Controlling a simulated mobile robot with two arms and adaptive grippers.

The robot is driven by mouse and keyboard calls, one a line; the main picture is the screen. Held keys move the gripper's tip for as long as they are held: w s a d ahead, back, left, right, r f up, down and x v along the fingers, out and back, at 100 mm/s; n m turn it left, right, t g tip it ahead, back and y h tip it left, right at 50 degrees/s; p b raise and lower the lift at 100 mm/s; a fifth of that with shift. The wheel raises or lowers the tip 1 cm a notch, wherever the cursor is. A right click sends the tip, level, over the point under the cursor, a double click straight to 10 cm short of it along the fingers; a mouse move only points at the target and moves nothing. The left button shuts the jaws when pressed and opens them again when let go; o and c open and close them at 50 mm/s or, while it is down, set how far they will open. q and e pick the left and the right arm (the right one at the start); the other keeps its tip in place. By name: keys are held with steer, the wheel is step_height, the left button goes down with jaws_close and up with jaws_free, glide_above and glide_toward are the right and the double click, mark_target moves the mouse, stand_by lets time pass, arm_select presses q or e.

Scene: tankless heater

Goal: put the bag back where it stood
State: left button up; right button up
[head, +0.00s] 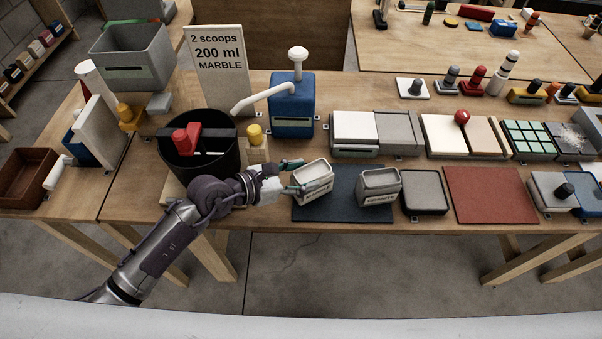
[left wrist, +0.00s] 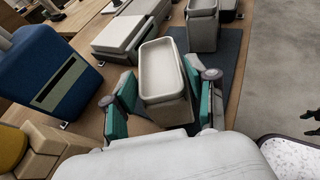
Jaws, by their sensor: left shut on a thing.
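The bag with a pale open top and a dark-lettered label (head: 313,174) is at the left part of the dark blue mat (head: 342,209). It looks slightly tilted in the head view. My left gripper (head: 293,177) is shut on it from the left. In the left wrist view the bag (left wrist: 165,75) sits between the two green finger pads. I cannot tell whether its base touches the mat. A second, similar labelled bag (head: 379,186) stands on the mat to the right, apart from it. My right gripper is in neither view.
A black bucket (head: 200,172) with a red-handled tool across it stands left of my gripper. A blue pump dispenser (head: 292,105) and a sign (head: 219,60) reading "2 scoops 200 ml MARBLE" stand behind. A grey tray (head: 424,191) and red mat (head: 490,195) lie right.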

arm_select(q)
steer(key=shift+f, duration=0.2)
steer(key=o, duration=1.5)
steer(key=shift+f, duration=0.1)
steer(key=shift+a, duration=0.1)
steer(key=v, duration=1.2)
